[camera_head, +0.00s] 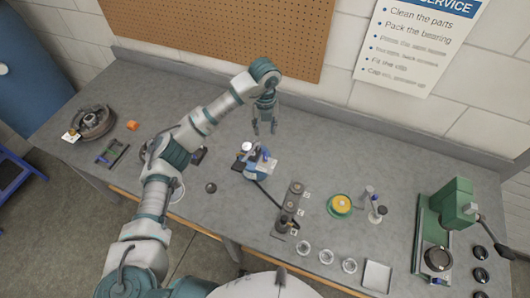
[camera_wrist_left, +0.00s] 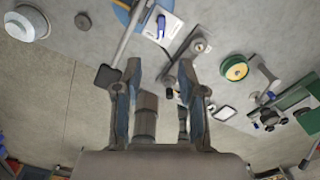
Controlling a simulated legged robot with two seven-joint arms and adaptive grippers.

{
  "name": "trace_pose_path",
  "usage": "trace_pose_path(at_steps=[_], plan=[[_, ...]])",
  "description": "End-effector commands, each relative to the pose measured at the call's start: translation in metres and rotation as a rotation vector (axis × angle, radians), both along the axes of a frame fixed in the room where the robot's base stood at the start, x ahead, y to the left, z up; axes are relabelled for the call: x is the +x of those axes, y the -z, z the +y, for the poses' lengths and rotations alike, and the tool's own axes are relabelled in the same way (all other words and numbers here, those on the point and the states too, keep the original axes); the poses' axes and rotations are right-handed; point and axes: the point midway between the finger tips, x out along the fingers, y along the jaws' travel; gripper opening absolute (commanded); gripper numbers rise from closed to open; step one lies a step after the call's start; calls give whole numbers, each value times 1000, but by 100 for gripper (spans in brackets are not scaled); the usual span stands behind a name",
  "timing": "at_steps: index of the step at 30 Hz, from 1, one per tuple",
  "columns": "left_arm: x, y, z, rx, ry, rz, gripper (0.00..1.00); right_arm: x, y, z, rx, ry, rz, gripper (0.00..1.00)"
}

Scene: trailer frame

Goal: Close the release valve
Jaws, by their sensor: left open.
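A small blue press or jack-like unit (camera_head: 254,165) stands near the middle of the bench, with a white round top and a dark lever reaching down to the right. A blue and white part with a small blue knob (camera_wrist_left: 161,27) shows at the top of the left wrist view; I cannot tell for certain whether it is the release valve. My left gripper (camera_head: 265,130) hangs behind the blue unit, apart from it. Its fingers (camera_wrist_left: 160,75) are spread, with nothing held between them. My right gripper is in neither view.
A dark block with upright cylinders (camera_head: 290,208) stands right of the blue unit. Further right are a yellow-green spool (camera_head: 341,204), a white tray (camera_head: 377,276) and a green press (camera_head: 449,215). A dark round part (camera_head: 92,123) lies at the left. The bench behind the unit is clear.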

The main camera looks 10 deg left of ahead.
Motion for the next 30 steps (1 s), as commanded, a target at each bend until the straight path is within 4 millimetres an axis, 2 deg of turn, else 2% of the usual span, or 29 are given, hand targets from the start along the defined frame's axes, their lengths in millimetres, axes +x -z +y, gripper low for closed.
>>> trace_pose_path(at_steps=[1, 9, 16, 22, 30], plan=[[-1, 13, -1, -2, 2, 5, 41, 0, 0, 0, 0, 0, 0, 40], [-2, 76, -1, -2, 2, 4, 41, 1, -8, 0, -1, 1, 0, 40], [-2, 123, -1, -4, 3, 2, 41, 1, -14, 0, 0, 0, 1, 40], [-1, 143, -1, -4, 3, 0, 41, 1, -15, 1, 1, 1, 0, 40], [-1, 147, -1, -4, 4, -1, 41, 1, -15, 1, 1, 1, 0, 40]])
